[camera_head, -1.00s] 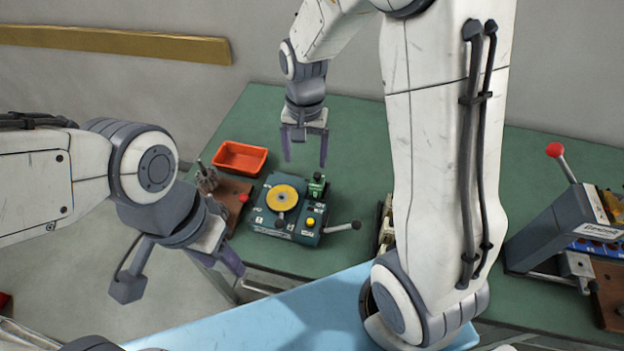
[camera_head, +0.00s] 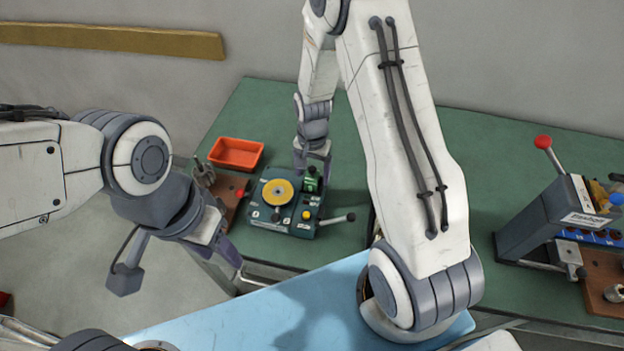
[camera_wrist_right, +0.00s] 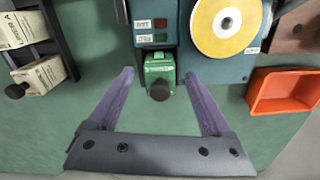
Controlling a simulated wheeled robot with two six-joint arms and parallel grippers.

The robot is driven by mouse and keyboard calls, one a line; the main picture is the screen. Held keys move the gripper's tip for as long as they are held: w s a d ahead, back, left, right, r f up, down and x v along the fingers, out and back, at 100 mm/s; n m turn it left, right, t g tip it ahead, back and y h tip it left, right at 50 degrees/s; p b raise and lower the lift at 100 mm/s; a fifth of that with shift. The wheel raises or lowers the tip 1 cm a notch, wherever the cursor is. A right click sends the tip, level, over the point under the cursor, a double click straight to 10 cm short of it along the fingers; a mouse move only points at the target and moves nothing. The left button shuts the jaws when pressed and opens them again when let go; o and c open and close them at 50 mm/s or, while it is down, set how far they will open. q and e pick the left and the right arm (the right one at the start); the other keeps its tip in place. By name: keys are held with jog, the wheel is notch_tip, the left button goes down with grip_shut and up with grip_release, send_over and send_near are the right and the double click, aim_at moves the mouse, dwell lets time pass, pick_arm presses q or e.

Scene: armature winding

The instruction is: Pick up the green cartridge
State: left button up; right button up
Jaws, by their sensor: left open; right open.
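The green cartridge (camera_wrist_right: 160,75) is a small green block with a dark round knob, at the edge of the dark teal winding machine (camera_wrist_right: 173,40). In the head view the green cartridge (camera_head: 311,183) sits at the machine's back right corner. My right gripper (camera_wrist_right: 157,75) is open, with its purple fingers on either side of the cartridge and apart from it in the wrist view. In the head view the right gripper (camera_head: 312,172) is just above and behind the cartridge, partly hiding it. My left gripper (camera_head: 180,275) is open and empty, left of the table's front edge.
A yellow disc (camera_head: 277,192) lies on the machine (camera_head: 268,221), which has a lever at its right. An orange bin (camera_head: 236,154) stands behind it at the left. A grey press (camera_head: 550,222) stands at the right. Boxes in a dark rack (camera_wrist_right: 42,72) show in the wrist view.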

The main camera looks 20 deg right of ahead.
jog(key=shift+f, duration=0.25)
grip_shut()
jog(key=shift+r, duration=0.1)
jog(key=shift+w+r, duration=0.1)
jog(key=shift+r, duration=0.3)
notch_tip(320, 180, up, 3)
jog(key=shift+d+r+b, duration=0.1)
jog(key=shift+r+b, duration=0.1)
jog(key=shift+b, duration=0.45)
jog(key=s+d+r+b, duration=0.2)
jog(key=s+d+r, duration=0.4)
jog(key=s+d, duration=0.1)
jog(key=shift+s+d+r, duration=0.3)
jog(key=shift+d+r, duration=0.05)
jog(key=shift+d, duration=0.55)
